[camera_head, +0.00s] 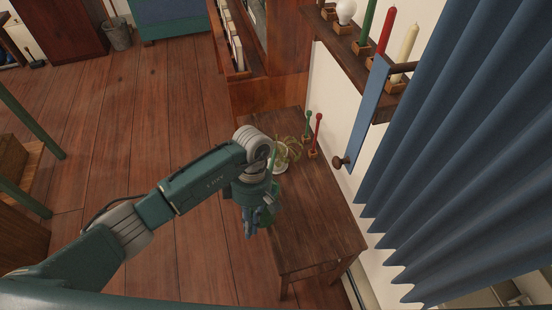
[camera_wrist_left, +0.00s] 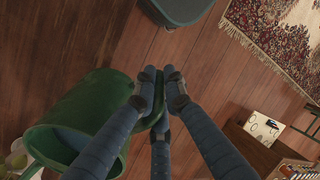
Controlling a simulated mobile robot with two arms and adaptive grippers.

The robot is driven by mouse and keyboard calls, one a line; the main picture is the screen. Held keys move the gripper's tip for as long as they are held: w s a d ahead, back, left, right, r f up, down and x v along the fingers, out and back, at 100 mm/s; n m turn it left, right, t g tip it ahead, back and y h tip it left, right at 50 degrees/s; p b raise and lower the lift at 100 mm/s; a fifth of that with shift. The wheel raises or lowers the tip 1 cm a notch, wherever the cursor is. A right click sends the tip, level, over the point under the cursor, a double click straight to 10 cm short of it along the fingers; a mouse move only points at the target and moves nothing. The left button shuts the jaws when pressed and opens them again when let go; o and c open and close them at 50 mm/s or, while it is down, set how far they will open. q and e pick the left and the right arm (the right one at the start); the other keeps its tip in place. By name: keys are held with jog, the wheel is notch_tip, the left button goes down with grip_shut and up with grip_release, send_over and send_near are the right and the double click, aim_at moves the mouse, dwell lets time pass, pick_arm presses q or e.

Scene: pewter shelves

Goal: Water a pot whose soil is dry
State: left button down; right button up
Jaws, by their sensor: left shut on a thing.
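My left gripper (camera_head: 250,228) hangs beside the near-left edge of a wooden table (camera_head: 315,225). In the left wrist view my left gripper (camera_wrist_left: 158,98) has its blue fingers closed on the handle of a green can (camera_wrist_left: 68,108), a wide open-topped vessel beside the fingers. In the head view only a bit of green shows by the fingers. A pale pot with yellow-green leaves (camera_head: 290,148) stands at the table's far end, partly behind my wrist. Its soil cannot be made out. My right gripper is not in view.
A red stake-like thing (camera_head: 317,132) and a green one (camera_head: 308,124) stand near the wall. A shelf (camera_head: 345,38) with candles and a bulb overhangs the table's right side. A blue curtain (camera_head: 455,150) hangs at right. The near tabletop is bare.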

pick_arm(q)
jog(key=shift+w+d+r+g, duration=0.1)
jog(key=shift+r+g, duration=0.05)
jog(key=shift+r, duration=0.4)
jog(key=shift+w+r+g, duration=0.1)
jog(key=shift+r+g, duration=0.05)
jog(key=shift+r, duration=0.4)
dwell(0.3)
jog(key=shift+r, duration=0.3)
jog(key=shift+r, duration=0.15)
dwell(1.6)
jog(key=shift+w+r+g, duration=0.1)
jog(key=shift+r+g, duration=0.25)
jog(key=shift+g, duration=0.05)
jog(key=shift+r+b, duration=0.15)
jog(key=shift+b, duration=0.15)
dwell(0.3)
